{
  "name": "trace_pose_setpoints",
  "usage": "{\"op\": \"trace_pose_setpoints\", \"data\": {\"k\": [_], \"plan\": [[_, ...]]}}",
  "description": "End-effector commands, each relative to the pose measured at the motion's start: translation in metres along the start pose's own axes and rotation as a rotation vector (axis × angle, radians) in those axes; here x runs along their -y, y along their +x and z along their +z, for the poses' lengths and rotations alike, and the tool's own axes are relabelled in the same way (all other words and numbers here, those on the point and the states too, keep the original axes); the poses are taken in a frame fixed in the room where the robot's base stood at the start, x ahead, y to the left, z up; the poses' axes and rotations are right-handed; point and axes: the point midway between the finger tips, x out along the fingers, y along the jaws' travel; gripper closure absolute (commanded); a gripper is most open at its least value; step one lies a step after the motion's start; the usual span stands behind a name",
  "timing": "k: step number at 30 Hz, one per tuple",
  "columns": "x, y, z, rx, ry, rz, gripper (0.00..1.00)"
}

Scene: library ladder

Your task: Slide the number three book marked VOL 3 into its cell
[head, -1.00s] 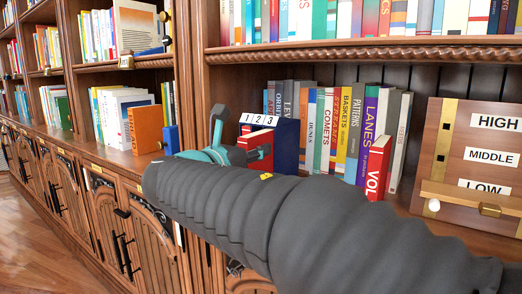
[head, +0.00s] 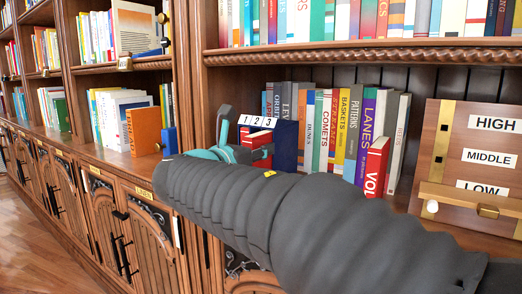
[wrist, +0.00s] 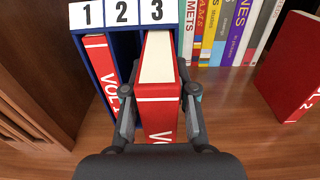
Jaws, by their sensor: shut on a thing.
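My gripper (wrist: 160,115) is shut on a red book (wrist: 157,92), one finger on each side of its spine. The book stands upright with white page tops; its volume number is hidden. Its far end is under label 3 of the blue holder (wrist: 118,45), at the cell 3 opening and seemingly partly inside. Another red VOL book (wrist: 103,60) stands in cell 1. Cell 2 looks dark and empty. A third red VOL book (wrist: 290,75) stands apart at right. In the head view, my gripper (head: 245,148) is beside the holder (head: 286,145), partly hidden by my arm.
A row of upright books (head: 340,125) stands behind and right of the holder. A wooden panel (head: 470,165) marked HIGH, MIDDLE, LOW is at far right. A wooden upright (wrist: 35,70) stands close on the left. Bare shelf lies between holder and loose red book.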

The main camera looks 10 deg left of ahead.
Motion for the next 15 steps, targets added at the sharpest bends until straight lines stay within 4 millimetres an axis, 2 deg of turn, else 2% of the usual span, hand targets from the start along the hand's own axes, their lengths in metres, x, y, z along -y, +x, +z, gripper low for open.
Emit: {"op": "trace_pose_setpoints", "data": {"k": [10, 11, 14, 15], "plan": [[0.0006, 0.0079, 0.0009, 0.001, 0.001, -0.002, 1.00], [0.0005, 0.0082, 0.0009, 0.001, 0.001, -0.001, 0.71], [0.0004, 0.0079, 0.0006, 0.001, 0.000, -0.001, 0.46], [0.0004, 0.0079, 0.0006, 0.001, 0.000, -0.001, 0.44]]}}
